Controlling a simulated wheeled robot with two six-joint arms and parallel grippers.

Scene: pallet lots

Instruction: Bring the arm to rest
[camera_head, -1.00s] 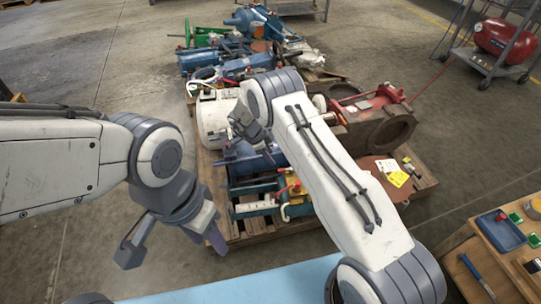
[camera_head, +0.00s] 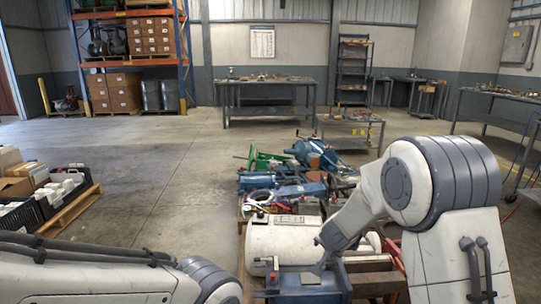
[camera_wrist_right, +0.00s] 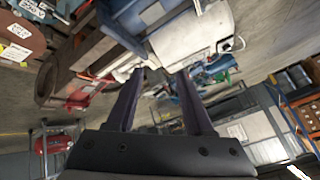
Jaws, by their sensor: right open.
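My right arm comes up from the lower right of the head view and bends down to the left. Its gripper (camera_head: 318,262) hangs over the near pallet lot, in front of a white tank (camera_head: 272,240). In the right wrist view the two dark fingers of the right gripper (camera_wrist_right: 162,72) stand apart with nothing held between them. The white tank (camera_wrist_right: 195,38) and other pallet goods show beyond the fingers. My left arm lies along the bottom left of the head view; its gripper is out of the picture.
Blue machine parts (camera_head: 318,153) lie on the pallet lots ahead. A pallet with black crates (camera_head: 62,190) stands at the left. A workbench (camera_head: 265,97), a cart (camera_head: 352,130) and an orange-blue rack (camera_head: 186,55) are farther back. Open concrete floor (camera_head: 150,165) lies between.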

